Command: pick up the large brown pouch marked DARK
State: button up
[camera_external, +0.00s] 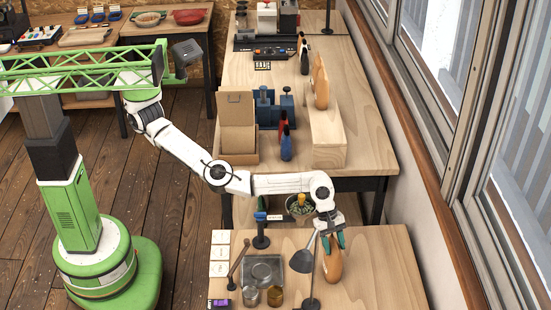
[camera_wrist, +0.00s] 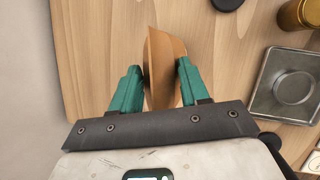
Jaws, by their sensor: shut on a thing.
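A large brown pouch (camera_external: 333,262) stands at the near table's back half, right of a dark lamp-like stand. In the wrist view the brown pouch (camera_wrist: 163,62) is between the two green fingers, with its top edge toward the camera. My gripper (camera_external: 331,240) reaches down from above and is shut on the pouch's upper part. In the wrist view my gripper (camera_wrist: 160,88) has a finger against each side of the pouch. The word DARK cannot be read in either view. I cannot tell whether the pouch touches the table.
The near table (camera_external: 375,280) is bare on the right. Left of the pouch stand a dark lamp-like stand (camera_external: 303,261), a metal tray (camera_external: 262,270), and small tins (camera_external: 274,296). The tray also shows in the wrist view (camera_wrist: 288,88). Windows line the right.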

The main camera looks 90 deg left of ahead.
grip_shut()
dwell(0.3)
